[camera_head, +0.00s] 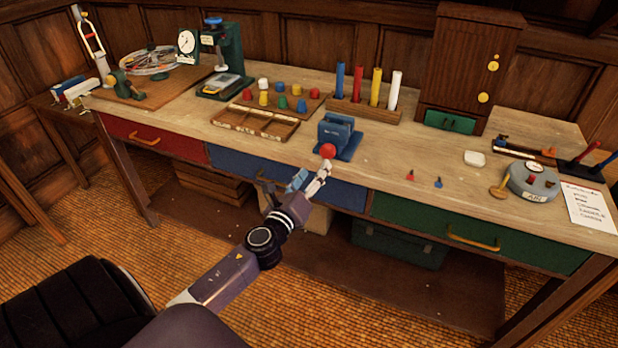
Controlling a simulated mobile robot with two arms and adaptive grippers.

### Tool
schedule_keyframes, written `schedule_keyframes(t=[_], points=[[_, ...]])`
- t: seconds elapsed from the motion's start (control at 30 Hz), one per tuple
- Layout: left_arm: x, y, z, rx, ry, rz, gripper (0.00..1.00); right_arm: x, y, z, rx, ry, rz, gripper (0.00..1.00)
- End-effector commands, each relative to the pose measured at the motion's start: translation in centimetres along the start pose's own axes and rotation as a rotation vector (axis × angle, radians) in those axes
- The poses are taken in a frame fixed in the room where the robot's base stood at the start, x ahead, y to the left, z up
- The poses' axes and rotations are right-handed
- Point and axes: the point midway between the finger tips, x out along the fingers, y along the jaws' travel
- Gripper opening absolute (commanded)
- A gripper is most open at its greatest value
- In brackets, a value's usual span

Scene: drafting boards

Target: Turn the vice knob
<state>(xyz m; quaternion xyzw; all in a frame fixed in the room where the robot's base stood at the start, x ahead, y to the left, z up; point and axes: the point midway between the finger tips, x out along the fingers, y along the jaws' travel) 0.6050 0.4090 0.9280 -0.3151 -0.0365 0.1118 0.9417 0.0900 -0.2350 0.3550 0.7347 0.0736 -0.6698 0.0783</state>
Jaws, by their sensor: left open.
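A blue vice (337,136) stands upright near the front edge of the wooden bench, on a blue base. Its round red knob (327,150) faces the front. My left gripper (324,168) is just below and in front of the knob, its fingers pointing up at it. The gripper is open, and I cannot tell whether a fingertip touches the knob. The gripper hides a little of the front edge below the vice. My right gripper is not in view.
Behind the vice, a wooden rack (364,109) holds upright coloured rods. To its left are a tray (256,121) and coloured pegs on a board. Small red and blue pieces (438,183) lie to the right. Drawers with handles (472,242) line the bench front.

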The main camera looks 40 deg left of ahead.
Motion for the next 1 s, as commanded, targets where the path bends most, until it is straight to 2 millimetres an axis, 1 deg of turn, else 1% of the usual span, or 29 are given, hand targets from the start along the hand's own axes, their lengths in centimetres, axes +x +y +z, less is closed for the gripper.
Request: schedule_keyframes(t=[0.03,0.1,0.27,0.83,0.87,0.93,0.97,1.0], points=[[-0.8,0.1,-0.1,-0.001,0.001,0.001,0.51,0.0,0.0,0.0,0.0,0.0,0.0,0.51],[-1.4,0.1,0.0,-0.002,0.0,0.001,0.51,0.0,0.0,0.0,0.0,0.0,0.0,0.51],[-2.3,0.0,0.0,-0.001,-0.001,0.0,0.51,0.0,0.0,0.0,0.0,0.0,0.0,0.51],[-2.4,0.1,0.0,-0.002,0.0,0.001,0.51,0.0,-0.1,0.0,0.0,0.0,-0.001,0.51],[-2.4,0.2,-0.2,-0.006,0.003,0.004,0.51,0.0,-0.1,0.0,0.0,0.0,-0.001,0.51],[-2.5,1.1,-1.2,-0.033,0.02,0.022,0.51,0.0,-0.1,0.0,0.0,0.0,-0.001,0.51],[-2.5,1.7,-1.9,-0.053,0.032,0.034,0.51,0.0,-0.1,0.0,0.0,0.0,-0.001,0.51],[-2.7,2.8,-3.2,-0.093,0.054,0.059,0.51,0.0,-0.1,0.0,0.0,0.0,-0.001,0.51]])
